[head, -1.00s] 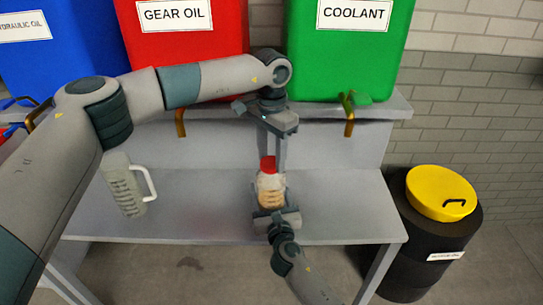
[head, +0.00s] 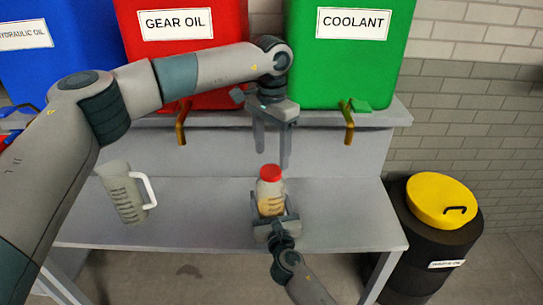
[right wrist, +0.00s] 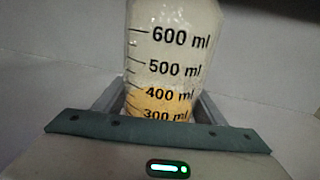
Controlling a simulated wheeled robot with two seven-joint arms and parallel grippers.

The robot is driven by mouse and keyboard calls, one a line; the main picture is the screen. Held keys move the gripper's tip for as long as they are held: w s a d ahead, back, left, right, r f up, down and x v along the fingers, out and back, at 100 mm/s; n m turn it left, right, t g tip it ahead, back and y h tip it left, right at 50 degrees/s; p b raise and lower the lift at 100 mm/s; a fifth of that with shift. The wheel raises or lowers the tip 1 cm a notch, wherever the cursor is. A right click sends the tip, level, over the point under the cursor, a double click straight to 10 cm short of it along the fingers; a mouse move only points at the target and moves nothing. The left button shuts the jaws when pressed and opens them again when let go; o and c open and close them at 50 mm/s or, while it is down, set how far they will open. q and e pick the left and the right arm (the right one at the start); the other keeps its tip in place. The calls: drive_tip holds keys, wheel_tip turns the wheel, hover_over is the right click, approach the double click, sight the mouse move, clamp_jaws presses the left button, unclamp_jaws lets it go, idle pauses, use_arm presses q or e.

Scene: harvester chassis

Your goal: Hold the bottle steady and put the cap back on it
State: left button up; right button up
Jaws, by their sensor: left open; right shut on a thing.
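The clear bottle (head: 270,198), with amber liquid low inside, stands upright at the bench's front. The red cap (head: 271,171) sits on top of its mouth; how tightly it is seated cannot be told. My right gripper (head: 276,216) is shut around the bottle's lower part. In the right wrist view the bottle (right wrist: 172,60) shows volume marks between my fingers, and its top is out of frame. My left gripper (head: 271,159) points down just above the cap, its two fingers apart with nothing between them.
A grey measuring jug (head: 122,195) with a white handle stands on the bench (head: 340,215) to the left. Gear oil (head: 190,70) and coolant (head: 345,75) tanks with taps stand on the shelf behind. A black drum with a yellow lid (head: 440,200) stands right.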

use_arm(q)
drive_tip(key=shift+c, duration=0.2)
drive_tip(key=n, duration=0.6)
drive_tip(key=shift+r, duration=0.2)
drive_tip(key=n, duration=0.7)
drive_tip(key=shift+r+n, duration=0.2)
drive_tip(key=shift+n, duration=0.1)
drive_tip(key=n, duration=0.7)
drive_tip(key=shift+r, duration=0.25)
drive_tip(key=n, duration=0.7)
drive_tip(key=shift+r, duration=0.2)
drive_tip(key=n, duration=0.6)
drive_tip(key=shift+r, duration=0.15)
drive_tip(key=n, duration=0.7)
drive_tip(key=shift+s+r, duration=0.1)
drive_tip(key=shift+r, duration=0.1)
drive_tip(key=n, duration=0.7)
drive_tip(key=shift+r, duration=0.2)
drive_tip(key=n, duration=0.6)
drive_tip(key=shift+a+r+n, duration=0.1)
drive_tip(key=shift+r+n, duration=0.1)
drive_tip(key=shift+n, duration=0.2)
